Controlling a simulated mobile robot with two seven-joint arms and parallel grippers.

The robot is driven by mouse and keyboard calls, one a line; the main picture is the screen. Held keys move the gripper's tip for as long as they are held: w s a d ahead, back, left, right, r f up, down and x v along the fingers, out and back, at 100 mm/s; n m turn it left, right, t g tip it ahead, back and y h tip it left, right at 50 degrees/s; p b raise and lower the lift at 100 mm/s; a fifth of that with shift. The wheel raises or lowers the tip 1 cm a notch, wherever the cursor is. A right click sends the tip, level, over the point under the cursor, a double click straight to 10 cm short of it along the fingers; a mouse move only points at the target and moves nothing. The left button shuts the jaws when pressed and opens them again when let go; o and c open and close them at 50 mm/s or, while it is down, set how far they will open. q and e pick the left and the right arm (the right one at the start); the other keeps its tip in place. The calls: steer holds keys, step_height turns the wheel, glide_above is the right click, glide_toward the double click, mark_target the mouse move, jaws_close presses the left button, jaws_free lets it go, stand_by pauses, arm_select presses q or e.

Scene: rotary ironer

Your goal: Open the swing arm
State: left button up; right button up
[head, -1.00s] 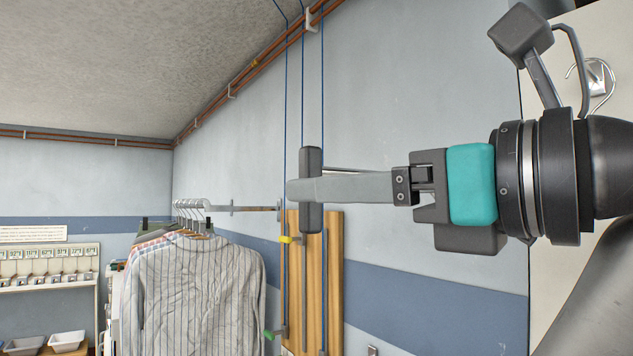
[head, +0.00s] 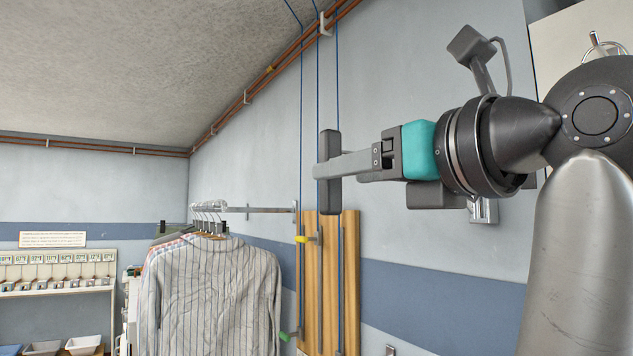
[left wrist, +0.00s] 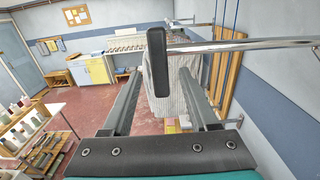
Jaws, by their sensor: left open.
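The swing arm's dark grip (head: 330,190) stands upright in the head view, in front of the wooden board on the wall. In the left wrist view the grip (left wrist: 157,62) is at top centre, with the chrome rod (left wrist: 245,44) running from it to the right edge. My left gripper (head: 322,168) is open, with one finger crossing in front of the grip. In the left wrist view its two fingers (left wrist: 160,76) stand on either side of the grip's lower part. Whether a finger touches the grip cannot be told. My right gripper is not in view.
Striped shirts (head: 210,295) hang from a wall rail (head: 265,210) at lower left. Blue cords (head: 318,90) run down the wall to the wooden board (head: 350,250). The left wrist view shows open red floor (left wrist: 90,105) and a shelf with bottles (left wrist: 25,120).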

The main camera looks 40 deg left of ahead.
arm_select(q)
steer(key=p+x, duration=0.1)
steer(key=x, duration=0.6)
steer(key=shift+a, duration=0.35)
steer(key=shift+w, duration=0.1)
jaws_close()
stand_by(1.0)
